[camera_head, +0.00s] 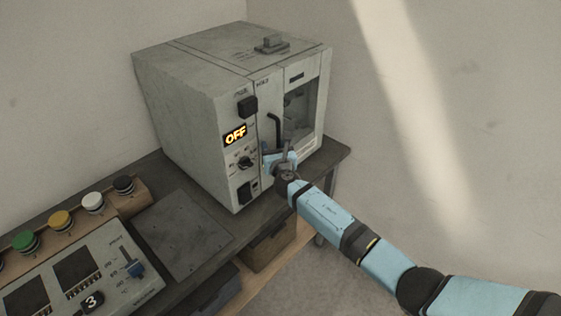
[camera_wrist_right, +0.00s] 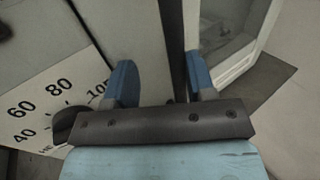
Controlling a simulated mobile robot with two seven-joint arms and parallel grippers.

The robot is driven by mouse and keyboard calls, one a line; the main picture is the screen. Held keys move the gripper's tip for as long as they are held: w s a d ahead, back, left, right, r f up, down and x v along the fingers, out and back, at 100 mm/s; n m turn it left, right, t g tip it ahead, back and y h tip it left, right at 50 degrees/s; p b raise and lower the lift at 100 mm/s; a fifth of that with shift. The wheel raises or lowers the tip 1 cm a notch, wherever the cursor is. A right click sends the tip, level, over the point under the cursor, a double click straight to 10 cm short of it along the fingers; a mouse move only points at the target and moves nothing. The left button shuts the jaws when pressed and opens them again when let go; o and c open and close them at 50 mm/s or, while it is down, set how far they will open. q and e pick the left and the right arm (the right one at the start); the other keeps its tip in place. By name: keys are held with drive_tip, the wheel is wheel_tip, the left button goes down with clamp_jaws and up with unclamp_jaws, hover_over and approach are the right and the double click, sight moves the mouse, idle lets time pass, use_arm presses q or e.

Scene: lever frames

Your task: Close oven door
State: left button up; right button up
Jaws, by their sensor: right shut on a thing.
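The oven (camera_head: 185,85) is a grey box on a dark bench. Its door (camera_head: 318,110) is on the right part of the front, with a dark window and a black upright handle (camera_head: 277,128). My right gripper (camera_head: 281,158) is at the lower end of the handle. My left gripper is in neither view.
The oven front has an orange "OFF" display (camera_head: 235,135) and a knob (camera_head: 245,163) left of the door. A control panel (camera_head: 140,290) and several coloured buttons stand at the lower left. The floor right of the bench is open.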

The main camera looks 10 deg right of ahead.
drive_tip(key=s, duration=1.3)
drive_tip(key=shift+s, duration=0.3)
drive_tip(key=shift+w+d, duration=0.1)
